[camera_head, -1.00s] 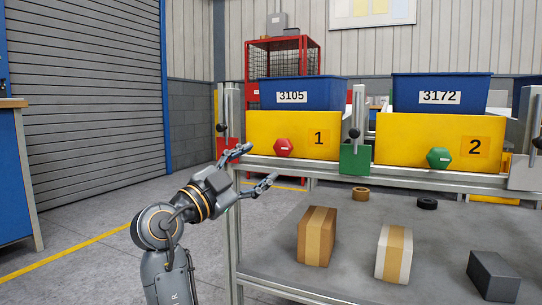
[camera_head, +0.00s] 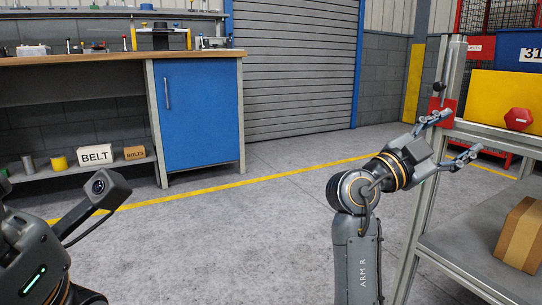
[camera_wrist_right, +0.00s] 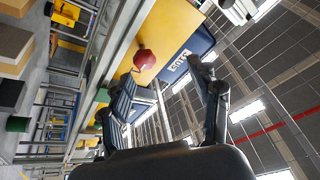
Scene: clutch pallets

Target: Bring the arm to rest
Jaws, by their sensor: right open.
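My right gripper (camera_head: 452,138) is open and empty, held up beside the post at the left end of the rack in the head view. Its two fingers are spread apart with nothing between them. In the right wrist view the open fingers (camera_wrist_right: 165,92) frame the yellow panel and blue bin behind. My left arm (camera_head: 40,255) shows at the lower left of the head view with a camera on it. Its gripper fingers are out of the picture.
The rack's yellow panel (camera_head: 494,98) carries a red hexagonal knob (camera_head: 518,119). A cardboard box (camera_head: 522,236) lies on the lower shelf. A workbench (camera_head: 110,59) with a blue cabinet (camera_head: 198,112) stands at the left. Open floor (camera_head: 240,225) lies between.

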